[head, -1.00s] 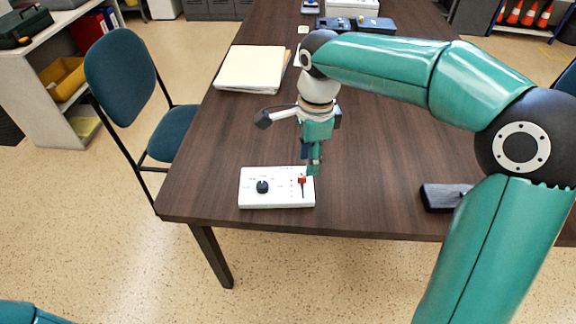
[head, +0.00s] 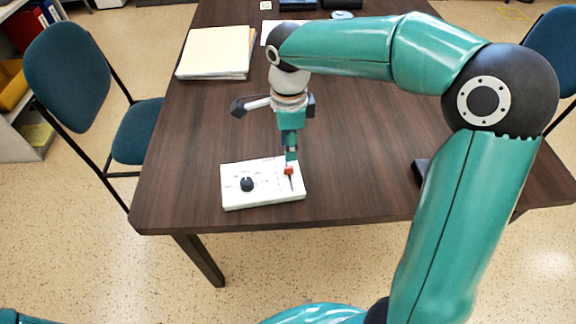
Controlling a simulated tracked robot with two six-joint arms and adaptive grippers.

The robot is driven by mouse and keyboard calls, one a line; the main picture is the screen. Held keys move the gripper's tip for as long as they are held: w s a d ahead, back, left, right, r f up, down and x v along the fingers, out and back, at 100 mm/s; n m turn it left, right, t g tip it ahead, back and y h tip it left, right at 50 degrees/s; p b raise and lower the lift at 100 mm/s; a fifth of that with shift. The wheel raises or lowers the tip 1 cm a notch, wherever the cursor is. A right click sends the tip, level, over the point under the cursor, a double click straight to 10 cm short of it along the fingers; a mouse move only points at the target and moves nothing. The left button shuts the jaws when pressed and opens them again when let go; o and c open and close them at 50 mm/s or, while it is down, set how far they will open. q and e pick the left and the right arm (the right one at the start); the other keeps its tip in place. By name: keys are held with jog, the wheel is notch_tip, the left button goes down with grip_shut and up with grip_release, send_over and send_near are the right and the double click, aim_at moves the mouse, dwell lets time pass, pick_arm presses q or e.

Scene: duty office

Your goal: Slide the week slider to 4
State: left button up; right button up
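A white control panel (head: 262,196) lies near the front edge of the brown table, with a black round knob (head: 247,184) at its left. At its right is a red slider handle (head: 289,170) on a dark vertical slot, near the slot's far end. The scale marks are too small to read. My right gripper (head: 291,155) points down over the panel's right part, its fingertips just behind the red handle; I cannot tell whether they touch it or are apart. My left gripper is not in view.
A stack of paper folders (head: 216,54) lies at the table's far left. A black object (head: 421,170) sits to the right, partly hidden by my arm. A teal chair (head: 75,75) stands left of the table.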

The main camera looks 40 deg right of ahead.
aim_at(288, 167)
notch_tip(288, 167, down, 8)
jog(key=shift+r+b, duration=0.25)
jog(key=shift+b, duration=0.15)
jog(key=shift+c, duration=0.3)
grip_shut()
